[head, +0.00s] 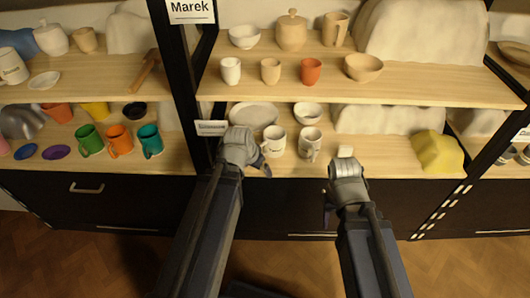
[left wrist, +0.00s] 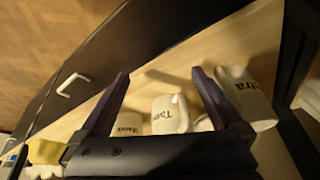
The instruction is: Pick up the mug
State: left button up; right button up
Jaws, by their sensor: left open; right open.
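Several white mugs with dark lettering stand on the lower shelf. In the head view one mug (head: 274,142) stands just right of my left gripper (head: 258,160), and a second mug (head: 310,143) stands farther right. In the left wrist view my left gripper (left wrist: 160,76) is open and empty. A lettered mug (left wrist: 172,113) shows between its fingers, another (left wrist: 246,97) beyond the right finger, and a third (left wrist: 127,123) partly behind the left finger. I cannot tell which mug is meant. My right gripper (head: 346,168) is open at the shelf's front edge.
The lower shelf (head: 385,155) has bare wood right of the mugs, then a yellow lump (head: 437,151). A dark upright (head: 180,70) stands left of my left gripper. The upper shelf (head: 430,88) overhangs and holds pottery.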

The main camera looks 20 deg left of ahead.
aim_at(273, 145)
pick_arm(q)
jog(key=shift+a, duration=0.2)
jog(key=shift+w, duration=0.2)
jog(key=w, duration=0.2)
jog(key=w+d, duration=0.1)
jog(key=w, duration=0.5)
jog(key=shift+w+d, duration=0.1)
jog(key=shift+d, duration=0.15)
jog(key=w, duration=0.4)
jog(key=shift+d, duration=0.3)
jog(key=shift+s+f+b, duration=0.15)
jog(key=shift+f+b, duration=0.4)
jog(key=shift+f, duration=0.15)
jog(key=shift+r, duration=0.1)
jog(key=c, duration=1.5)
